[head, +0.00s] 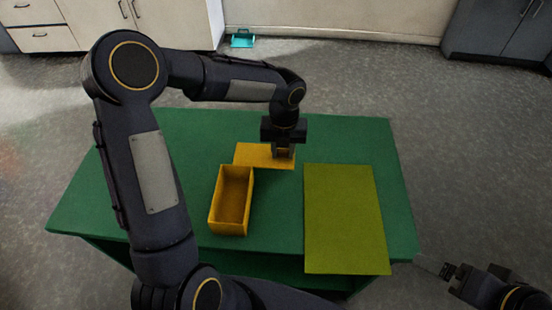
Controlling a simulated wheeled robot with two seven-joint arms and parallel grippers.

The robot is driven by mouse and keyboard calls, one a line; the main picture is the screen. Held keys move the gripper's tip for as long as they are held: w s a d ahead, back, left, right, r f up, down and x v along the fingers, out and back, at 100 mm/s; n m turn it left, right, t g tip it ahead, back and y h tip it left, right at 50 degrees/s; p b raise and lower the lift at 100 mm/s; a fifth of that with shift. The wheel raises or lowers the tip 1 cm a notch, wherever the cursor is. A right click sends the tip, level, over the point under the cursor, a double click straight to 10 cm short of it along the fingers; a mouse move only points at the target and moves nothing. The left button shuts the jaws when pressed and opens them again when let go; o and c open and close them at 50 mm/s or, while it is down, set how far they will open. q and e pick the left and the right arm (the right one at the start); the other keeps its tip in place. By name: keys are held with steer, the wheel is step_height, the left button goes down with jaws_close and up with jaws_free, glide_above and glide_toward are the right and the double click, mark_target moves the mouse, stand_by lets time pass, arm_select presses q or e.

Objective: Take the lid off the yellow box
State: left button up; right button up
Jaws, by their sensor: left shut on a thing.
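The yellow box (232,197) stands open on the green table, its hollow inside showing. Its lid (252,155) is a flat yellow-orange piece behind the box, apart from the box's opening. My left gripper (283,153) points down at the lid's right part and is shut on it. The fingers hide some of the lid there. I cannot tell whether the lid touches the table or is slightly above it. My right gripper (447,272) is at the lower right, off the table's edge and away from the box; its finger gap is not clear.
The green table (340,130) has an olive-yellow mat (345,220) lying flat right of the box. The table top is bare at the back right and far left. Pale cabinets (120,22) and a small teal object (242,38) are on the floor beyond.

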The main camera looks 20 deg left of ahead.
mark_target(283, 158)
arm_select(q)
steer(key=shift+f, duration=2.25)
steer(key=shift+f+b, duration=0.2)
steer(key=shift+b, duration=0.15)
steer(key=o, duration=1.1)
steer(key=shift+r, duration=0.1)
